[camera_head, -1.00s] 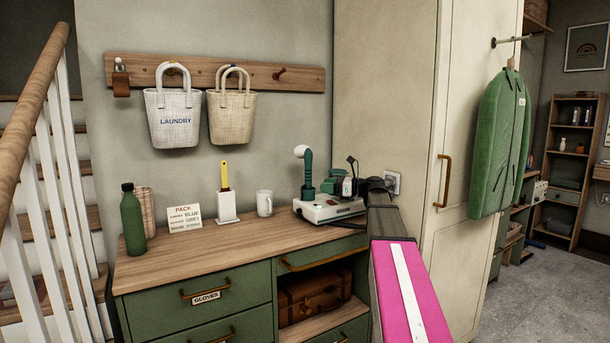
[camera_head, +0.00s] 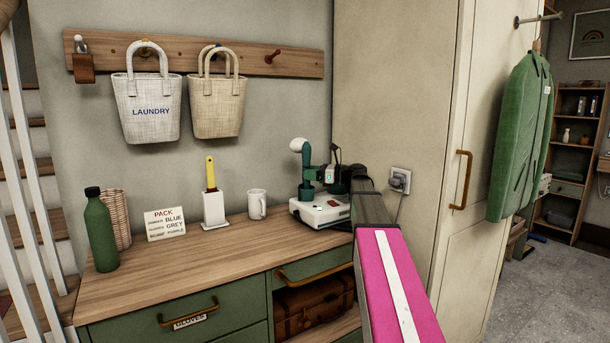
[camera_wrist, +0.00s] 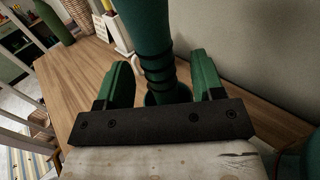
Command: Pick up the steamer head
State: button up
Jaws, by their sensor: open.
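The steamer head (camera_head: 306,160), a dark green upright handle with a white rounded top, stands in its white and grey base unit (camera_head: 318,213) at the back right of the wooden counter. My gripper (camera_head: 318,174) reaches in from the right at the handle's height. In the wrist view, the dark green ribbed handle (camera_wrist: 152,38) rises between the two green fingers of my open gripper (camera_wrist: 162,82), with a gap visible on its right side. Whether either finger touches it I cannot tell. The steamer's white top is out of the wrist view.
A white mug (camera_head: 257,205), a yellow-handled brush in a white holder (camera_head: 214,209), a sign (camera_head: 164,224) and a green bottle (camera_head: 101,230) stand left on the counter (camera_head: 190,270). A tall cabinet (camera_head: 400,90) and a wall plug (camera_head: 399,180) lie right.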

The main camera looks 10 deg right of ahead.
jog(key=x, duration=0.4)
grip_shut()
jog(key=shift+r, duration=0.1)
